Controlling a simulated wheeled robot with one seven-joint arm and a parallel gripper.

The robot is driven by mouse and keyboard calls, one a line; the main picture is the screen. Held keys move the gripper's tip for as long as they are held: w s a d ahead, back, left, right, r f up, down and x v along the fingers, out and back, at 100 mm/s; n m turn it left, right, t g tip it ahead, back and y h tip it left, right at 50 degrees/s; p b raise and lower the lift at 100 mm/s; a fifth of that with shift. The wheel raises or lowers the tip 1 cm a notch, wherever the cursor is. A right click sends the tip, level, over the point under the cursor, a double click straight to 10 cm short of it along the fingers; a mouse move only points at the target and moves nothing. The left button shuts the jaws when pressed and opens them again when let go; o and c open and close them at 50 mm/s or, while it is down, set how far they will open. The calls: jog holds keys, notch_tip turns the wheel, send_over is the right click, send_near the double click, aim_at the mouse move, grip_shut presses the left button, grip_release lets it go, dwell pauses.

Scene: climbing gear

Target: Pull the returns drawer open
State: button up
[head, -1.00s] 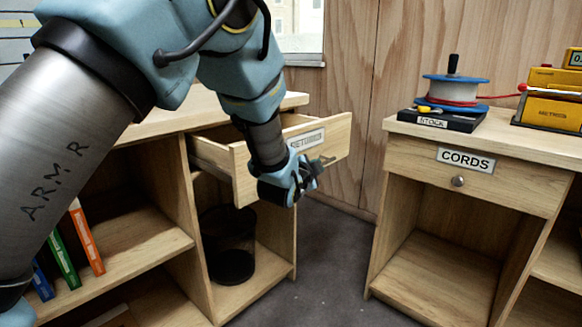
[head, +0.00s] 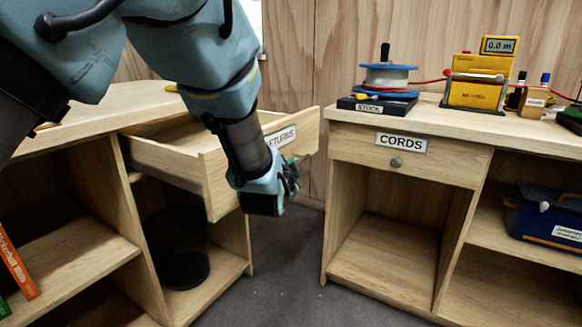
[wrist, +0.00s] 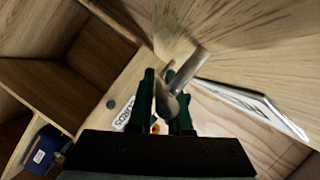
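The returns drawer (head: 212,178) stands well out of the left wooden cabinet in the head view, its front tilted away to the right. Its white label (head: 280,137) is partly covered by my arm. My gripper (head: 290,178) is at the drawer front, below the label. In the wrist view, the two dark fingers (wrist: 163,105) are close around the drawer's metal handle (wrist: 184,80). The drawer front and its label (wrist: 252,98) lie to the right there. The exact contact of the fingers is partly hidden in the head view.
The CORDS cabinet (head: 455,165) stands to the right, its drawer shut. A reel (head: 388,78), a STOCK case (head: 377,106) and a yellow meter (head: 476,92) are on top. A dark bin (head: 178,250) sits under the returns drawer. Grey floor is free between the cabinets.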

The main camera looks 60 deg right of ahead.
jog(key=o, duration=0.4)
jog(key=v, duration=1.1)
jog(key=shift+d, duration=0.1)
dwell(0.3)
